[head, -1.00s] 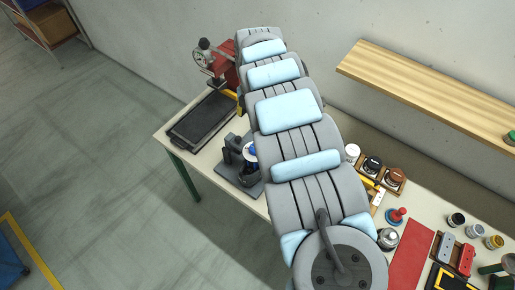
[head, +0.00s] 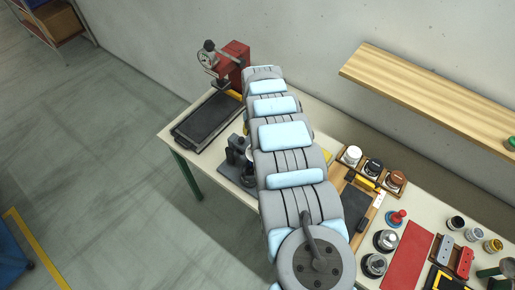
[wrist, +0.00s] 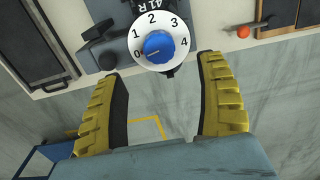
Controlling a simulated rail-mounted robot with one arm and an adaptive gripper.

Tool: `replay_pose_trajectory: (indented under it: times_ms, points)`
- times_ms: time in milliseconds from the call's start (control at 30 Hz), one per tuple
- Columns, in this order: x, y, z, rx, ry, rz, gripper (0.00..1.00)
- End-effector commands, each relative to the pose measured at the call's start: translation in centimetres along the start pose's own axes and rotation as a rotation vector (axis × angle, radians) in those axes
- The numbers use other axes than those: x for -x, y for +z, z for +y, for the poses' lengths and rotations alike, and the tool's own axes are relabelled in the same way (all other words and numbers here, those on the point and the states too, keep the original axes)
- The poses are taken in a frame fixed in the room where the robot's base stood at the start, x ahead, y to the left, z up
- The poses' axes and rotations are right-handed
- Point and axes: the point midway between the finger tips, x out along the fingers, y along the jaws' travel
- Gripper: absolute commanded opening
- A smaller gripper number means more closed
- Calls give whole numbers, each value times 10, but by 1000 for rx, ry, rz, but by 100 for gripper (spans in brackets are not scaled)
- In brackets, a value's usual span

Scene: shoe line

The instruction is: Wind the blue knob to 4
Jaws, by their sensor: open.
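The blue knob (wrist: 158,46) sits at the centre of a white round dial (wrist: 177,22) numbered 0 to 4 in the wrist view. A light mark on the knob points at or near 0, at the dial's lower left. My gripper (wrist: 162,85) has two yellow ribbed fingers, spread wide and empty. The knob shows beyond the fingertips, between them and apart from both. In the head view the grey dial device (head: 238,160) stands on the bench, partly behind my arm. My gripper and the blue knob are hidden there.
A dark tray (head: 207,117) and a red machine (head: 233,60) are at the bench's far left end. Jars (head: 373,166), a red mat (head: 408,255) and a red-handled stamp (head: 397,218) lie right of my arm. A wooden shelf (head: 425,85) juts from the wall.

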Motion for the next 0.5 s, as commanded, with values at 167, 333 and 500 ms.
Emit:
replay_pose_trajectory:
  times_ms: [167, 333, 500]
  points:
    - [-14, -1, 2, 2, 4, 1, 73]
    - [-28, -1, 0, 0, 1, 0, 73]
    - [-42, -1, 3, 1, 4, 2, 73]
